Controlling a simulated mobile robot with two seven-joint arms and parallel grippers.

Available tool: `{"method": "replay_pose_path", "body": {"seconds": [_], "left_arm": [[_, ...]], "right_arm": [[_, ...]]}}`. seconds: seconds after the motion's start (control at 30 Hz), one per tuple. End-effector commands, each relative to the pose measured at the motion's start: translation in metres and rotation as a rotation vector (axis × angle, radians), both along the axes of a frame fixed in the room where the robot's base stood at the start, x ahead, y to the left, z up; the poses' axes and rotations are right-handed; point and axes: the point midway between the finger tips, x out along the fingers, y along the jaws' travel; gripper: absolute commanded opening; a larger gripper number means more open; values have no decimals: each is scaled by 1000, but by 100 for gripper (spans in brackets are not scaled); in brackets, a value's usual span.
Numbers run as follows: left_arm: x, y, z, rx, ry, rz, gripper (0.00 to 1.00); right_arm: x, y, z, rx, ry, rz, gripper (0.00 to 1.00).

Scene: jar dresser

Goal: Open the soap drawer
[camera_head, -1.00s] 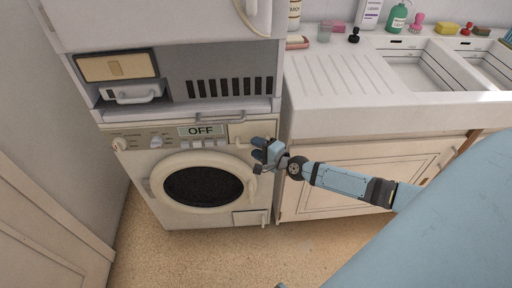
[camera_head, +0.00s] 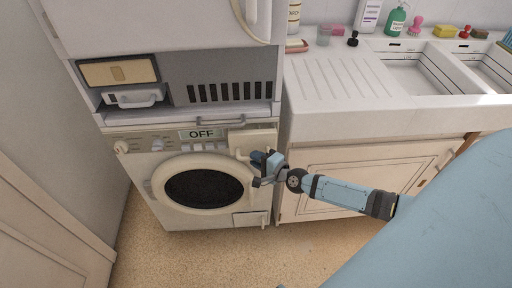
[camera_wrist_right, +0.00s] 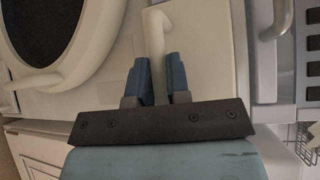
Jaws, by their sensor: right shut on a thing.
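The washing machine (camera_head: 165,212) has a cream soap drawer (camera_head: 255,138) at its upper right, beside the OFF display. The drawer's front also shows in the right wrist view (camera_wrist_right: 208,45). A cream bent handle (camera_wrist_right: 155,32) on that front runs down between the blue fingers of my right gripper (camera_wrist_right: 157,70). In the head view my right gripper (camera_head: 257,159) is just below the drawer front, shut on the handle (camera_head: 241,155). The drawer front appears to stand slightly out from the machine. My left gripper is not in view.
The round door (camera_head: 204,188) is left of my right gripper. A metal bar handle (camera_head: 221,121) lies above the drawer. The sink counter (camera_head: 340,120) and a cabinet (camera_head: 340,160) stand to the right. The floor (camera_head: 190,255) in front is clear.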

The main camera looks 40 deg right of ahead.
Motion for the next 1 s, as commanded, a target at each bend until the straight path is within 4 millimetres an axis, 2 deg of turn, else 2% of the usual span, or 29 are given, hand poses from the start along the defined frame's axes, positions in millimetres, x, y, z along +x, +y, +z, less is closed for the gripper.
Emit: {"method": "replay_pose_path", "body": {"seconds": [0.03,0.1,0.2,0.33,0.5,0.77,0.8,0.87,1.0], "left_arm": [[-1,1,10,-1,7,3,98],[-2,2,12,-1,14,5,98],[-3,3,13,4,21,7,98],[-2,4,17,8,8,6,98],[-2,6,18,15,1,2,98],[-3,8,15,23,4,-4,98],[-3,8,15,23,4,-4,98],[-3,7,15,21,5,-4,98],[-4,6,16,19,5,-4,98]], "right_arm": [[-17,10,4,4,10,2,0],[-35,21,3,4,10,2,0],[-58,35,3,3,9,2,0],[-78,47,1,2,7,2,0],[-87,53,0,1,3,1,0],[-86,53,0,0,3,0,0],[-86,53,0,0,3,0,26],[-86,52,0,0,3,0,40],[-86,52,0,1,2,0,42]]}}
